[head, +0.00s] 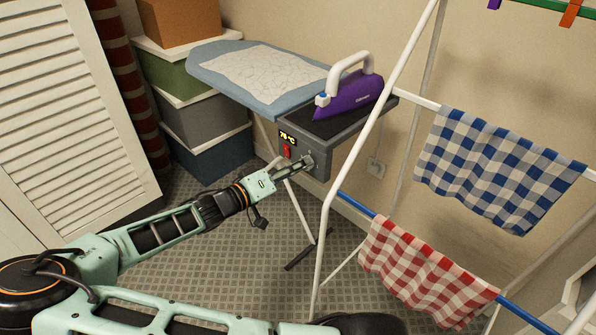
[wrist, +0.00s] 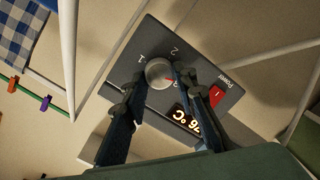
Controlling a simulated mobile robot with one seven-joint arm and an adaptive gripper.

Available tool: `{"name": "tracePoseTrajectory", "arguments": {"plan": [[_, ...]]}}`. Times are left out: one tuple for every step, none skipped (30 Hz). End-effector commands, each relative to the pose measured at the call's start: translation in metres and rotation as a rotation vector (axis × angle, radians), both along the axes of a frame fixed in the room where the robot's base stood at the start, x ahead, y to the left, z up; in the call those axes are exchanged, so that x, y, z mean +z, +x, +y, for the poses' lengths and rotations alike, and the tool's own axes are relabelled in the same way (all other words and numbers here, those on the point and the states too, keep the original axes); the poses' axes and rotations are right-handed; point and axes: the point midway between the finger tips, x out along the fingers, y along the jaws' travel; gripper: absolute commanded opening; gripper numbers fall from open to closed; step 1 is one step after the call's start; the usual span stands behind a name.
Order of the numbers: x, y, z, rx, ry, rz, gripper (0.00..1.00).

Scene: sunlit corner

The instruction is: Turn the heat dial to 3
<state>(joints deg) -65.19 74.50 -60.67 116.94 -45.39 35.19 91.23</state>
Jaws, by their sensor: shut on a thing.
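The heat dial (wrist: 159,71) is a round grey knob on the dark front panel of the iron's station (head: 345,140). A small red mark shows at the dial's lower right edge, close to that finger. My gripper (head: 300,165) is shut on the dial, one finger on each side. The red power switch (wrist: 216,96) and the lit temperature display (wrist: 186,118), seemingly 76 °C, are beside it.
A purple iron (head: 350,97) stands on the station, at the end of the blue ironing board (head: 205,62). A white drying rack (head: 326,200) with blue and red checked cloths stands close on the right. Stacked boxes (head: 205,120) are behind left.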

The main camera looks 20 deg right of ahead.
Motion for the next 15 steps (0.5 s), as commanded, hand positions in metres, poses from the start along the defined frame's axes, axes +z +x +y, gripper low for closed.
{"name": "tracePoseTrajectory", "arguments": {"plan": [[-0.0021,0.0004,0.0008,0.003,0.01,-0.037,0.02],[-0.0023,0.0003,0.0007,0.003,0.019,-0.059,0.02],[-0.0018,0.0,0.0002,0.002,0.028,-0.087,0.02],[-0.0018,-0.0003,0.0003,0.002,0.034,-0.105,0.02],[-0.0018,-0.0003,0.0003,0.003,0.042,-0.124,0.02],[-0.0013,-0.0003,0.0002,0.002,0.051,-0.149,0.02],[-0.0012,-0.0003,0.0001,0.002,0.057,-0.165,0.02],[-0.0012,-0.0005,0.0001,0.002,0.063,-0.18,0.02],[-0.0009,-0.0003,0.0002,0.002,0.071,-0.2,0.02],[-0.0006,-0.0003,0.0002,0.002,0.075,-0.213,0.02],[-0.0005,-0.0006,0.0002,0.002,0.079,-0.224,0.02],[-0.0005,-0.0008,0.0,0.002,0.084,-0.238,0.02],[-0.0003,-0.0009,-0.0001,0.002,0.088,-0.248,0.02],[-0.0001,-0.0009,-0.0002,0.001,0.092,-0.257,0.02],[0.0002,-0.0009,-0.0004,0.001,0.095,-0.266,0.02]]}}
